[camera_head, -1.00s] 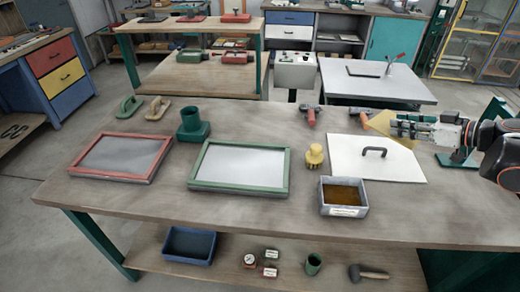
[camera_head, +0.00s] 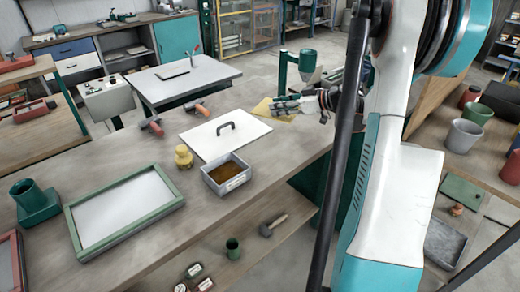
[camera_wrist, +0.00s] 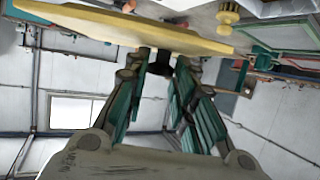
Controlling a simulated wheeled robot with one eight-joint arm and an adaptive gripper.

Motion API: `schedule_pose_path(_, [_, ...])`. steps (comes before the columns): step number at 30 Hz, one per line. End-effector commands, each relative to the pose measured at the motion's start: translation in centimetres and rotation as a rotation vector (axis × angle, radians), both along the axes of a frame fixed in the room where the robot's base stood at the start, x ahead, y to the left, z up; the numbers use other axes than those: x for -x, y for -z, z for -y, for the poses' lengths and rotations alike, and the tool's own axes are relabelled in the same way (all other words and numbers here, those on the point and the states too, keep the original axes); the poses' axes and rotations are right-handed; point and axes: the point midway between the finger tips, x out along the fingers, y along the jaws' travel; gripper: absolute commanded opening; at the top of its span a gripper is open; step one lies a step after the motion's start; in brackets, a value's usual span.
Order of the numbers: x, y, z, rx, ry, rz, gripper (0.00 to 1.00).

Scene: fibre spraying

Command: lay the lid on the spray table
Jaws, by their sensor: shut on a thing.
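My gripper (camera_head: 279,105) is at the far right end of the wooden table, shut on a thin yellow plate (camera_head: 262,108). In the wrist view the plate (camera_wrist: 130,27) spans the top, and a dark part shows between the fingertips (camera_wrist: 161,62). A white board with a black handle (camera_head: 212,143), which looks like a lid, lies flat on the wooden table, left of my gripper and apart from it. A pale grey table (camera_head: 206,82) stands behind, with a dark flat frame (camera_head: 172,72) and an upright tool (camera_head: 194,49) on it. I cannot tell for certain which table is the spray table.
A green frame (camera_head: 122,210) lies at left. A green hopper on a stand (camera_head: 307,65) rises behind my gripper. Bins stand at right.

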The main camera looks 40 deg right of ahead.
Motion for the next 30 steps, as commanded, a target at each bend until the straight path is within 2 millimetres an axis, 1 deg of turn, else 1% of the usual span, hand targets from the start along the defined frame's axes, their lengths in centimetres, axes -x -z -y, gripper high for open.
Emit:
schedule_pose_path(1, [0.0, 1.5, 0.0, 0.0, 0.0, 0.0, 0.0])
schedule_pose_path(3, [0.0, 3.3, 0.0, 0.0, 0.0, 0.0, 0.0])
schedule_pose_path(12, [0.0, 10.5, 0.0, 0.0, -0.001, 0.0, 0.0])
schedule_pose_path(15, [0.0, 12.4, 0.0, 0.0, -0.001, 0.0, 0.0])
schedule_pose_path(18, [0.0, 13.6, 0.0, 0.0, -0.001, 0.0, 0.0])
schedule_pose_path(25, [0.0, 14.9, -0.1, 0.0, -0.001, 0.0, 0.0])
schedule_pose_path(30, [0.0, 17.4, -0.1, 0.0, -0.001, 0.0, 0.0])
